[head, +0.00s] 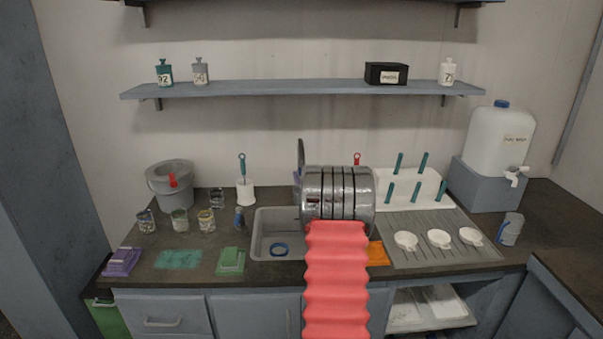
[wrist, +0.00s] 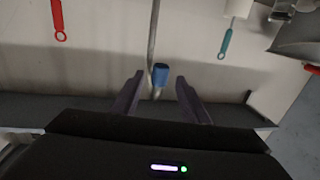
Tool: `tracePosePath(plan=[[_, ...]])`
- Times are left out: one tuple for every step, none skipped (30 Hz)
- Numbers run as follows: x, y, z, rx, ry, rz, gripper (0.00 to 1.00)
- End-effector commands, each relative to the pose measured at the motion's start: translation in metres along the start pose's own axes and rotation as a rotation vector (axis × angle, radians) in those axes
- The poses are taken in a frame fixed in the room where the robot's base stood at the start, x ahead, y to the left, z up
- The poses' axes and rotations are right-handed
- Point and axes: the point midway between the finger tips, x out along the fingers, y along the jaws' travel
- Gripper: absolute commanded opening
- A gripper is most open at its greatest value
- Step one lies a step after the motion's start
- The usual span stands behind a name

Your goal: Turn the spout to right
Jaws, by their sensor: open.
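In the wrist view, a thin grey metal pipe (wrist: 153,38), which looks like the spout, runs from the top edge down to between my fingers. A short blue piece (wrist: 160,72) is beside its lower end. My gripper (wrist: 159,82) is open, one dark finger on each side of the pipe and blue piece. I see no clear contact with either finger. In the head view my arm covers the middle of the sink (head: 262,235), and the spout and my fingers are hidden behind it.
A teal-handled brush (head: 242,165) in a white holder stands left of the sink. A red handle (head: 357,158) is behind my arm. A white rack (head: 388,195) and drainboard (head: 450,253) lie to the right. A grey bucket (head: 163,190) and several jars stand left.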

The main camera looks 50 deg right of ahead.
Motion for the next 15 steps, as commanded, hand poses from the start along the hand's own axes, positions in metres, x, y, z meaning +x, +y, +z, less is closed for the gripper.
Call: tracePosePath(plan=[[0.006,0.0,0.001,0.0,0.0,0.0,0.41],[0.01,0.0,0.0,0.0,0.0,0.0,0.41],[0.015,0.0,0.001,0.0,-0.001,0.0,0.41],[0.018,0.0,0.001,0.0,0.0,0.0,0.41],[0.021,0.0,0.001,0.0,0.0,0.0,0.41],[0.026,0.0,0.0,0.0,0.0,0.0,0.41],[0.029,0.0,0.001,-0.001,-0.001,0.0,0.41],[0.032,0.0,0.001,-0.001,-0.001,0.0,0.41],[0.035,0.0,0.001,-0.001,0.0,0.0,0.41],[0.037,0.0,0.001,-0.001,0.0,-0.001,0.41],[0.04,0.0,0.0,-0.001,0.0,0.0,0.41],[0.042,0.0,0.0,-0.001,0.0,0.0,0.41],[0.043,0.0,0.001,-0.001,-0.001,0.0,0.41],[0.044,0.0,0.001,-0.001,-0.001,0.0,0.41],[0.045,0.0,0.001,-0.001,-0.001,0.0,0.41]])
